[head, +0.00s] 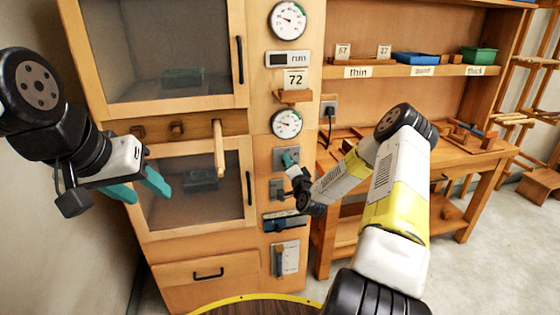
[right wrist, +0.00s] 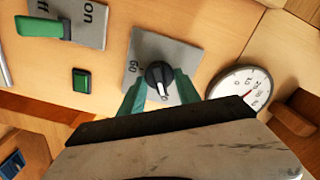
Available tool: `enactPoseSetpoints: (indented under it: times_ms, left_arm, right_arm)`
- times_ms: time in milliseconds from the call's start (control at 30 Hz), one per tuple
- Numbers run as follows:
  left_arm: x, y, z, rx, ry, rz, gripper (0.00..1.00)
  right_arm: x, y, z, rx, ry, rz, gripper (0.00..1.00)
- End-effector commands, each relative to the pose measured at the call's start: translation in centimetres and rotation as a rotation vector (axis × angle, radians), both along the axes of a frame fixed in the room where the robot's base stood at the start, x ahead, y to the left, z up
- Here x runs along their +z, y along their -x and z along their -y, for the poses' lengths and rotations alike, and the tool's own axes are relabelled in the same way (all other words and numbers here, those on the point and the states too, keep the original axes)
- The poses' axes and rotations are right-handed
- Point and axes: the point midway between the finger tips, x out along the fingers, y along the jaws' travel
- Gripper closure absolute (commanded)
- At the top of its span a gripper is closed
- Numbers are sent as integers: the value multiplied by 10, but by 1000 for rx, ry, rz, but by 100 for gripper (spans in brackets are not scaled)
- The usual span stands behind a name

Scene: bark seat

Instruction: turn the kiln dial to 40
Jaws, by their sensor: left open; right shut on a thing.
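The kiln dial (right wrist: 158,80) is a black knob with a pale pointer mark on a grey plate (right wrist: 186,56), and a number that looks like 60 is printed beside it. My right gripper (right wrist: 160,92) is shut on the dial, with one green finger on each side of it. In the head view my right gripper (head: 289,163) is at the grey dial plate (head: 279,157) on the kiln's front column, and the knob is mostly hidden there. My left gripper (head: 139,190) is open and empty in front of the lower glass door.
A round gauge (head: 286,123) is above the dial plate; a 72 card (head: 295,79) and a run sign (head: 289,59) are higher. In the right wrist view a green lever (right wrist: 43,28) and green button (right wrist: 82,80) are nearby. A wooden peg (head: 218,150) juts out between the doors.

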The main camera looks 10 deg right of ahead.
Motion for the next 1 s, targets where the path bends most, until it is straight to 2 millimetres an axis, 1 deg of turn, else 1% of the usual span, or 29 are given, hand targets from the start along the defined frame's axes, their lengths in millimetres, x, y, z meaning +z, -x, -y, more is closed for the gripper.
enactPoseSetpoints:
  times_ms: [233, 267, 300, 367, 633, 733, 867, 1000]
  left_arm:
    - [0, 0, 0, 0, 0, 0, 52]
    - [0, 0, 0, 0, 0, 0, 52]
    - [0, 0, 0, 0, 0, 0, 52]
    - [0, 0, 0, 0, 0, 0, 52]
    - [0, 0, 0, 0, 0, 0, 52]
    - [0, 0, 0, 0, 0, 0, 52]
    - [0, 0, 0, 0, 0, 0, 52]
    - [0, 0, 0, 0, 0, 0, 52]
  right_arm:
    - [-1, 0, 1, -1, 0, -2, 100]
    - [-1, 0, 1, -1, 1, -2, 59]
    - [-1, 0, 1, -1, 1, -3, 51]
    - [-1, 0, 1, -1, 1, -2, 40]
    - [0, 0, 0, 0, 1, -1, 40]
    - [-1, 4, 1, 0, 2, -2, 40]
    - [-1, 22, 2, -1, 2, -3, 40]
    - [-1, 47, 3, -1, 0, -4, 40]
